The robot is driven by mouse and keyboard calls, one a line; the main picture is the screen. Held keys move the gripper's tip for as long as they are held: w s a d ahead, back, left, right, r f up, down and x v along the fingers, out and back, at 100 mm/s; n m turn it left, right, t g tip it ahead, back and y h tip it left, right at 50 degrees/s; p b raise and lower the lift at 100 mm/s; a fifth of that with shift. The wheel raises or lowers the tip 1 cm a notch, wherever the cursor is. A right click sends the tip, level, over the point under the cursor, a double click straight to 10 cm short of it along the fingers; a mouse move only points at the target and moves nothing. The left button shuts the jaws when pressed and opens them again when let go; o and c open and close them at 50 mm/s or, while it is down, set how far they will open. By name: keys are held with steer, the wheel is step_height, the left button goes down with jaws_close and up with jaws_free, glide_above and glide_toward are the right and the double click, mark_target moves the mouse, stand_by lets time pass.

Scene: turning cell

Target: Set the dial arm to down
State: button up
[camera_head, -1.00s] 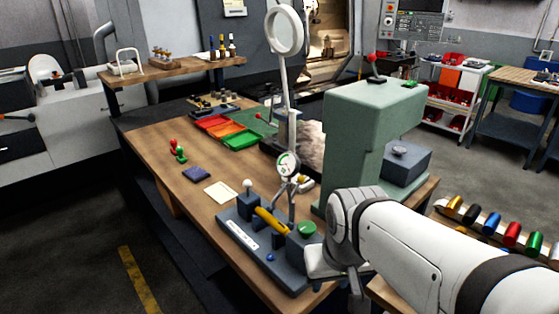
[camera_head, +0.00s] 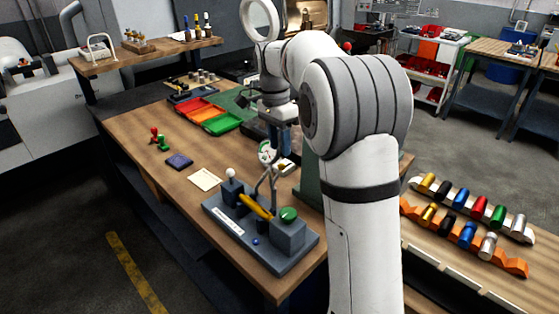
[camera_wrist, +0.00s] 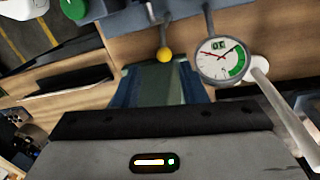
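The dial gauge (camera_head: 267,154) has a round white face with a green sector and sits on thin metal arms (camera_head: 272,186) above a dark fixture base. In the wrist view the dial (camera_wrist: 221,61) is upper right of centre, beside a yellow ball (camera_wrist: 165,54) on a thin rod. My gripper (camera_head: 276,138) points down close to the dial, overlapping the area behind it in the head view.
The fixture base (camera_head: 225,228) carries a white-knobbed lever (camera_head: 231,174), a yellow handle (camera_head: 254,206) and a green button (camera_head: 288,214). Red and green trays (camera_head: 222,123) lie further back. My arm hides most of the green press.

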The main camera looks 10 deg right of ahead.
mark_target(281, 164)
steer(key=f, duration=0.7)
steer(key=shift+s+d+f, duration=0.2)
steer(key=shift+f, duration=0.2)
jaws_close()
steer(key=shift+r, duration=0.1)
steer(key=shift+d, duration=0.15)
steer(key=shift+m, duration=0.3)
